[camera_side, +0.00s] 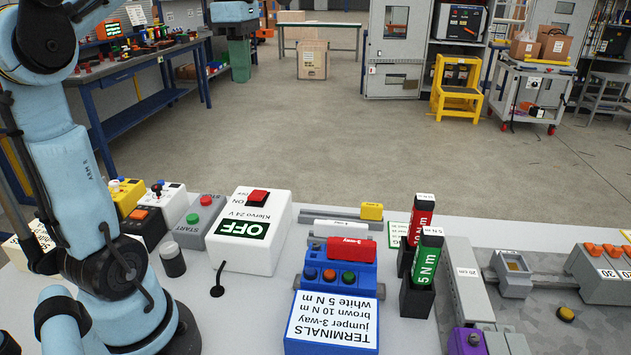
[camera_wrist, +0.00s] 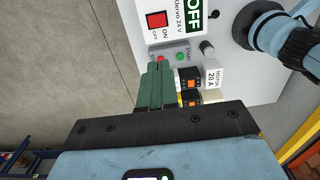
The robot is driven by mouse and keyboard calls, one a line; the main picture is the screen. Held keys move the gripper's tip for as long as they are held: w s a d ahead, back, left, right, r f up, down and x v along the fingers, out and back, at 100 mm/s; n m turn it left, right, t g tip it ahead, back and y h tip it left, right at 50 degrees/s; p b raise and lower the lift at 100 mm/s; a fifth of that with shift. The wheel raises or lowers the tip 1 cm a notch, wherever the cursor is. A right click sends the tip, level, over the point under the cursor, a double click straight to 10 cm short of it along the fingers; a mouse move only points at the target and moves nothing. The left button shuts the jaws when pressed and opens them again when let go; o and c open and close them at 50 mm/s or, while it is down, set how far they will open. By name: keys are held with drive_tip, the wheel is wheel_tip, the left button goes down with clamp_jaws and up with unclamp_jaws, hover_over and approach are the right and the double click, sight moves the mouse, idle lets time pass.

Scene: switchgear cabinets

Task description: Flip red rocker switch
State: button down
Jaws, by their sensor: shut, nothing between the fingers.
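The red rocker switch (camera_side: 257,196) sits on top of a white box (camera_side: 262,262) between ON and OFF marks. A green panel (camera_side: 242,229) on the box reads OFF. In the wrist view the rocker (camera_wrist: 156,20) is near the top, beyond my fingertips. I cannot tell which side of the rocker is pressed. My gripper (camera_side: 241,80) hangs in the air, fingers down, above and behind the row of boxes in the side view. In the wrist view its green fingers (camera_wrist: 158,68) are together and empty, apart from the rocker, over the edge of the START/STOP box.
The START/STOP box (camera_side: 200,222) stands left of the white box, with orange-button (camera_side: 146,226) and yellow (camera_side: 127,196) boxes beyond. A small black toggle (camera_side: 217,281) stands in front. The blue terminal block (camera_side: 335,300) is to the right. Air above the boxes is clear.

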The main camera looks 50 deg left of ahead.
drive_tip(key=shift+w+a+r, duration=0.15)
drive_tip(key=shift+r, duration=0.75)
drive_tip(key=shift+w+a+r, duration=0.1)
drive_tip(key=shift+r, duration=0.75)
drive_tip(key=shift+w+a+r, duration=0.15)
drive_tip(key=shift+r, duration=0.75)
drive_tip(key=w+d+f+m+t, duration=0.35)
drive_tip(key=d+f+m, duration=0.6)
drive_tip(key=m, duration=0.35)
drive_tip(key=s+d+f+m+t, duration=0.2)
drive_tip(key=d+f+m, duration=0.2)
drive_tip(key=f+m, duration=0.3)
drive_tip(key=s+d+f+m+t, duration=0.1)
drive_tip(key=s+d+f+m, duration=0.1)
drive_tip(key=d+f+m, duration=0.2)
wheel_tip(320, 180, down, 5)
drive_tip(key=m, duration=0.3)
drive_tip(key=shift+d+t, duration=0.25)
drive_tip(key=shift+t, duration=0.1)
drive_tip(key=shift+s, duration=0.1)
